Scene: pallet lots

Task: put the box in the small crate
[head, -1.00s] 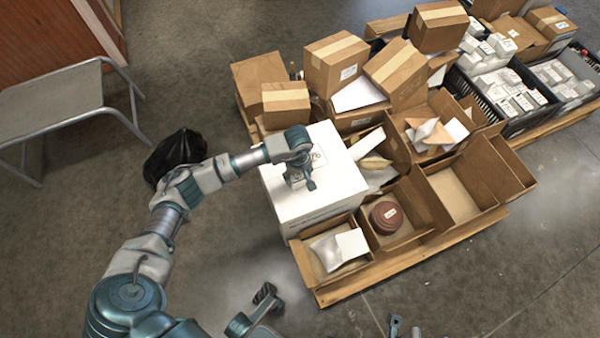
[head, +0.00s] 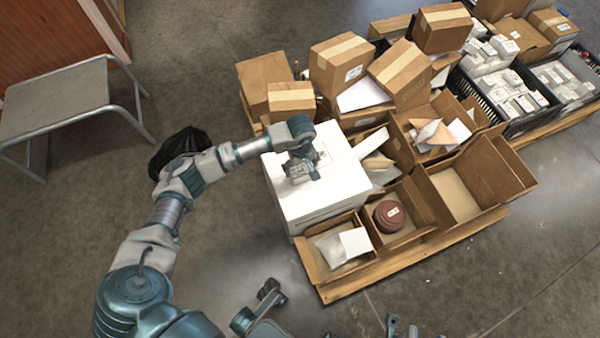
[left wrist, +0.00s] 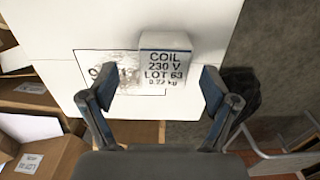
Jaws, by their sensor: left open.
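The box is a small white carton (left wrist: 168,55) printed "COIL 230 V LOT 63". In the left wrist view it sits on the white top of a large carton (left wrist: 70,45), partly over a printed label. My left gripper (left wrist: 158,88) is open, its fingers on either side of the box's near end, with gaps showing. In the head view this gripper (head: 303,168) is over the large white carton (head: 318,205) and hides most of the small box. Several open containers stand nearby; I cannot tell which is the small crate. Parts of mine at the bottom edge, probably my right gripper (head: 268,290), are cut off.
On the pallet (head: 400,262) are open boxes with a white packet (head: 355,242) and a brown round item (head: 389,214), and an empty one (head: 455,195). Closed cartons (head: 340,62) are stacked behind. Dark crates (head: 497,121) hold white boxes. A metal-framed table (head: 60,98) stands left.

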